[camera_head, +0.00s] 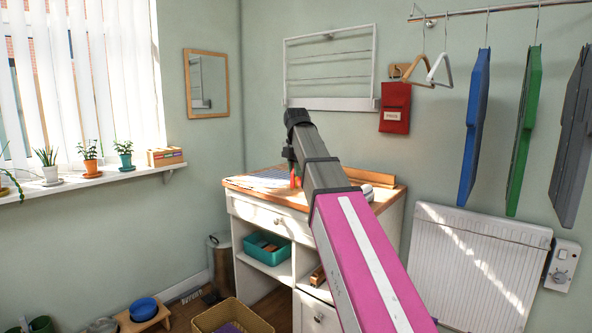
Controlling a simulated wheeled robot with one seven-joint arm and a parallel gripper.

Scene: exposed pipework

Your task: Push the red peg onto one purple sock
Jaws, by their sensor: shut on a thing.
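My gripper (292,170) is small and dark, mostly hidden behind my own arm, above the wooden top of the white cabinet. It is shut on a small red thing, which looks like the red peg (295,181). The fingers and the peg's exact tilt are too small to make out. A bit of purple cloth (231,327) shows in the wicker basket (254,320) at the bottom edge; I cannot tell whether it is a sock. No purple sock shows clearly on the cabinet top, part of which my arm hides.
The white cabinet's wooden top (290,196) bears a striped cloth or mat (262,177). A teal bin (267,247) sits on its shelf. A red bag (395,108) and a folding drying rack (330,65) hang on the wall. A white radiator (475,265) stands right.

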